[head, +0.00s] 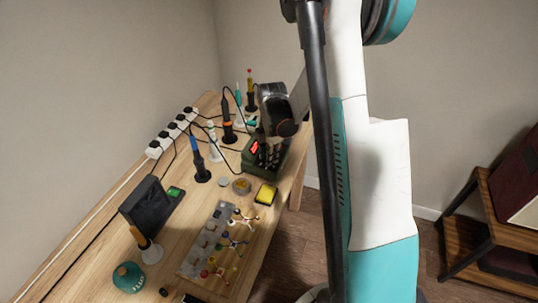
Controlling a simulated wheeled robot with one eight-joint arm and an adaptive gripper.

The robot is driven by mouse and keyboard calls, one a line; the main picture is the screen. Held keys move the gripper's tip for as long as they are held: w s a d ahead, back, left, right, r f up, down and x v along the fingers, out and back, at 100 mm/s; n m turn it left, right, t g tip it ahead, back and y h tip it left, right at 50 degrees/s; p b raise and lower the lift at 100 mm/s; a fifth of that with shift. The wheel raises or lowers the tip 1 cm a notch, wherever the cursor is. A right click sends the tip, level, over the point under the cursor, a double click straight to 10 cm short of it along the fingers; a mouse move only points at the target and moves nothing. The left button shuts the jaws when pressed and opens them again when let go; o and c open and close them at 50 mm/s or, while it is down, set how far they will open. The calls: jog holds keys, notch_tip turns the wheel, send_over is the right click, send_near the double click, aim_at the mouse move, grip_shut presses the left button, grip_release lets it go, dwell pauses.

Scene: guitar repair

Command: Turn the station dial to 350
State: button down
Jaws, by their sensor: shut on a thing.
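The soldering station (247,165) is a dark green box near the right edge of the workbench, with a small lit red display (254,147) on it. The digits are too small to read. My gripper (268,158) reaches down from above onto the station, just right of the display. Its fingers are shut at the station's face, on what appears to be the dial. The dial itself is hidden behind the fingers, so its setting cannot be seen.
A yellow sponge (266,194) and small round tins (241,185) lie in front of the station. Several irons stand in holders behind and left, with black cables running to a white power strip (154,150). A tray (196,264) of colourful parts is nearer.

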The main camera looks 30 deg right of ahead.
jog(key=m, duration=0.4)
jog(key=shift+m, duration=0.3)
jog(key=m, duration=0.3)
jog(key=shift+m+h+b, duration=0.3)
jog(key=shift+b, duration=0.1)
jog(key=m, duration=0.3)
jog(key=shift+a+m, duration=0.1)
jog(key=shift+m, duration=0.2)
jog(key=m, duration=0.3)
jog(key=shift+w+m+g, duration=0.1)
jog(key=shift+m+g, duration=0.2)
jog(key=shift+m, duration=0.1)
jog(key=m, duration=1.3)
jog(key=shift+w+m+g, duration=0.1)
jog(key=shift+m+g, duration=0.2)
